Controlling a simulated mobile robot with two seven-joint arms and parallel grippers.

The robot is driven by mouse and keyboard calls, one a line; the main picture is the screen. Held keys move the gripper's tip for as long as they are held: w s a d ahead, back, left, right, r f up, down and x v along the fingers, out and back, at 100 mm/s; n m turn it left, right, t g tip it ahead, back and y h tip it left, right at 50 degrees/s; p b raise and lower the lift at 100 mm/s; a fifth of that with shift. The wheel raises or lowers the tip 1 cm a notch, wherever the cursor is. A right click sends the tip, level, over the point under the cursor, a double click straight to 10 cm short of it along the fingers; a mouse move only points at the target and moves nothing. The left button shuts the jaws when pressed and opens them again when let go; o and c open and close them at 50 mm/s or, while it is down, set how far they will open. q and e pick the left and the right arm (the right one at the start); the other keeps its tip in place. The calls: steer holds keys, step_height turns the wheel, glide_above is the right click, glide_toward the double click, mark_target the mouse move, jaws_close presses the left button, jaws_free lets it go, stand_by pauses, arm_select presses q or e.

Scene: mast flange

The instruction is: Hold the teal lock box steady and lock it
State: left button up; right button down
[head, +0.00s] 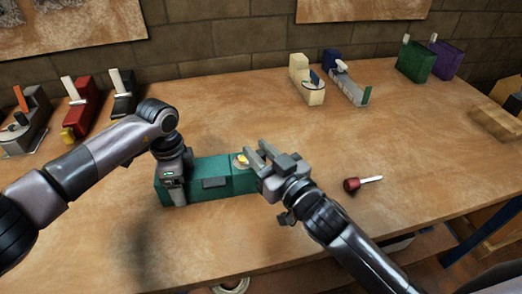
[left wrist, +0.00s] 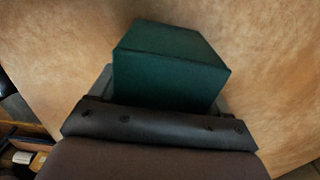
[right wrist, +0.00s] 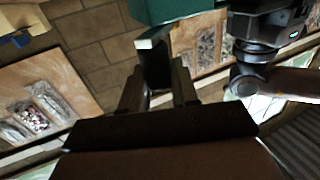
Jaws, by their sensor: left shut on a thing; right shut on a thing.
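The teal lock box (head: 208,168) lies on the wooden table in front of me. A small yellow piece (head: 242,160) sits on a pale round plate near its right end. My left gripper (head: 173,178) is shut across the box's left end; the left wrist view shows the box (left wrist: 170,65) between its fingers. My right gripper (head: 260,156) is at the right end, shut on a dark grey piece (right wrist: 157,65) with a pale edge. The right wrist view shows this piece just below the teal box (right wrist: 170,8). Whether the piece belongs to the box is unclear.
A red-handled tool (head: 352,185) lies right of the box. Dark and red devices with levers (head: 82,105) stand at the left; cream (head: 305,80) and blue-grey (head: 347,78) ones stand behind. Green (head: 414,62) and purple (head: 446,58) boxes stand far right. The middle table is clear.

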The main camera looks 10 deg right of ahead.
steer(key=shift+s+a+r+h, duration=0.1)
steer(key=shift+h, duration=0.2)
steer(key=c, duration=0.9)
jaws_free()
steer(key=v, duration=1.2)
